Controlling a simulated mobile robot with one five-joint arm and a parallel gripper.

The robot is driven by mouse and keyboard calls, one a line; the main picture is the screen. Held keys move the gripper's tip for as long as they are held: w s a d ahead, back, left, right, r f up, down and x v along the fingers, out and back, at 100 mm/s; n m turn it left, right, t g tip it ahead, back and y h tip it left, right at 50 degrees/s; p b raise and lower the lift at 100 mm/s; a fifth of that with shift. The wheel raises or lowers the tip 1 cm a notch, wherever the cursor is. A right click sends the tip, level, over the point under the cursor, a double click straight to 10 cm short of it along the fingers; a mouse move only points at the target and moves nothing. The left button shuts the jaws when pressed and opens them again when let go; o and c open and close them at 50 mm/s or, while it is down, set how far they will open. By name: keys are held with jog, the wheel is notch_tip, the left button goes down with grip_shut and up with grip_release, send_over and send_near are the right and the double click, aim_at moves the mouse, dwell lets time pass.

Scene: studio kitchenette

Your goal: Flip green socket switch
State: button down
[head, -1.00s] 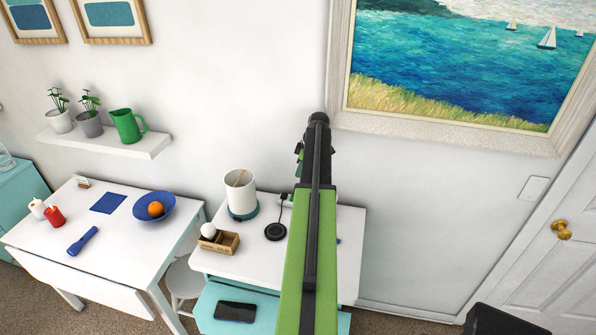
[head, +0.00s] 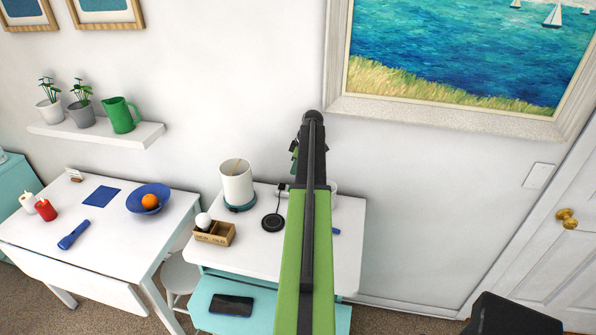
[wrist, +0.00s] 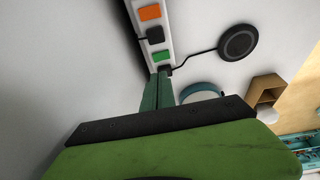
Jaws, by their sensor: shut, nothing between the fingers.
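The green switch (wrist: 161,56) is on a white power strip (wrist: 166,18) in the wrist view, below an orange switch (wrist: 150,12) and a black plug (wrist: 155,34). Another black plug with a cable (wrist: 165,69) sits just below the green switch. My gripper (wrist: 160,78) is shut and empty, its green fingers pointing at the strip's near end. The fingertips appear close to the lower plug; I cannot tell if they touch it. In the head view my arm hides most of the strip, and the green switch cannot be made out.
A black charging pad (head: 273,222) lies on the white cabinet top (head: 260,258), beside a white canister (head: 237,184) and a wooden box (head: 215,233). A white cup (head: 333,188) and a small blue object (head: 335,231) are right of my arm. The wall stands behind.

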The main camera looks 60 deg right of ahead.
jog(key=b+x, duration=0.1)
jog(key=x, duration=0.1)
jog(key=b+x, duration=0.4)
jog(key=shift+s+d+f, duration=0.2)
jog(key=shift+s+f, duration=0.1)
jog(key=shift+f, duration=0.15)
jog(key=shift+d+f+b, duration=0.1)
jog(key=shift+f+b, duration=0.2)
jog(key=shift+f, duration=0.1)
jog(key=shift+d+f+b, duration=0.15)
jog(key=shift+f+b, duration=0.3)
jog(key=shift+b, duration=0.1)
jog(key=shift+d, duration=0.15)
jog(key=shift+s+r, duration=0.1)
jog(key=shift+r, duration=0.1)
jog(key=shift+f, duration=0.1)
jog(key=shift+s, duration=0.1)
